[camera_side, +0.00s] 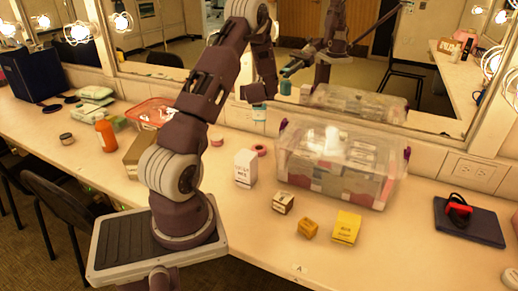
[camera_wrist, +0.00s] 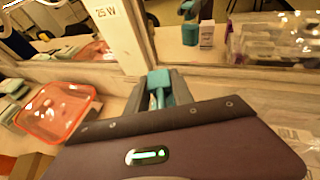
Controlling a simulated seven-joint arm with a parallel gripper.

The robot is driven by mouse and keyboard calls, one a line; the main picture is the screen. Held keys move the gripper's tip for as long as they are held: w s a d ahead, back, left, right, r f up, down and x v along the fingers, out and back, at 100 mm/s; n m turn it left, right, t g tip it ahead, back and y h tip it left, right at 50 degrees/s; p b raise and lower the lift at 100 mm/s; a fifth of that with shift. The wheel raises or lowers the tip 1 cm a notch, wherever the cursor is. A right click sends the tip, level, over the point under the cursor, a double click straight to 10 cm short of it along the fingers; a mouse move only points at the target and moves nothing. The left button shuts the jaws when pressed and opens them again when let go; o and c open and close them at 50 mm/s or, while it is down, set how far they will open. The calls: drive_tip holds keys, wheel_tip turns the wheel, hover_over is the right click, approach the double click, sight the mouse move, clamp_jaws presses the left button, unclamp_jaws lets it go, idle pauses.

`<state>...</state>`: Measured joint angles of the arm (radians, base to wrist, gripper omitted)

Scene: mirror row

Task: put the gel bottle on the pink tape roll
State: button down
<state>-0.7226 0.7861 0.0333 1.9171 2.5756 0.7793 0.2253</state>
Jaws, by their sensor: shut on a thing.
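My gripper (camera_side: 258,97) is in the air above the back of the counter, near the mirror. A pink tape roll (camera_side: 260,150) lies on the counter below the bottle. A second pink roll (camera_side: 217,141) lies to its left. I cannot see the rolls in the wrist view.
A clear lidded bin (camera_side: 340,178) stands just right of the rolls, and a white box (camera_side: 245,168) in front. Small boxes, including a yellow one (camera_side: 346,227), stand nearer the front. A red-rimmed tray (camera_side: 157,111) and an orange bottle (camera_side: 105,134) are left. The mirror repeats objects.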

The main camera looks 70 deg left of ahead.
sight(259, 121)
wheel_tip(259, 121, down, 11)
drive_tip(key=shift+f, duration=0.1)
drive_tip(key=shift+f, duration=0.1)
drive_tip(key=c, duration=1.1)
unclamp_jaws()
